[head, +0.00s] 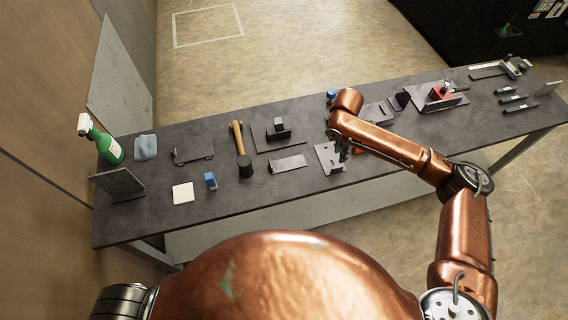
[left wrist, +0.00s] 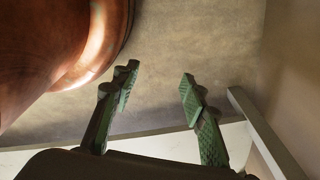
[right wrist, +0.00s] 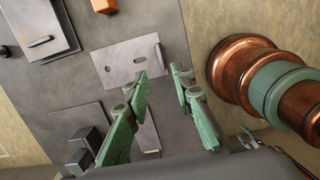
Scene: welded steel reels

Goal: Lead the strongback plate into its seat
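I cannot tell for certain which plate is the strongback. A pale grey plate with slots and holes (head: 326,160) lies flat on the bench, below my right gripper. It shows fully in the right wrist view (right wrist: 120,66). A plain narrow plate (head: 288,164) lies left of it; part shows between the fingers in the right wrist view (right wrist: 148,137). My right gripper (right wrist: 160,80) is open and empty, its green fingers above the bench; it is partly hidden in the head view (head: 343,152). My left gripper (left wrist: 158,78) is open and empty, outside the head view.
A dark plate with an upright block (head: 278,131), a mallet (head: 240,145), a blue block (head: 210,180), a white square (head: 183,193), a spray bottle (head: 103,142) and a bracket (head: 120,183) stand on the bench (head: 250,201). Its front left is mostly clear.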

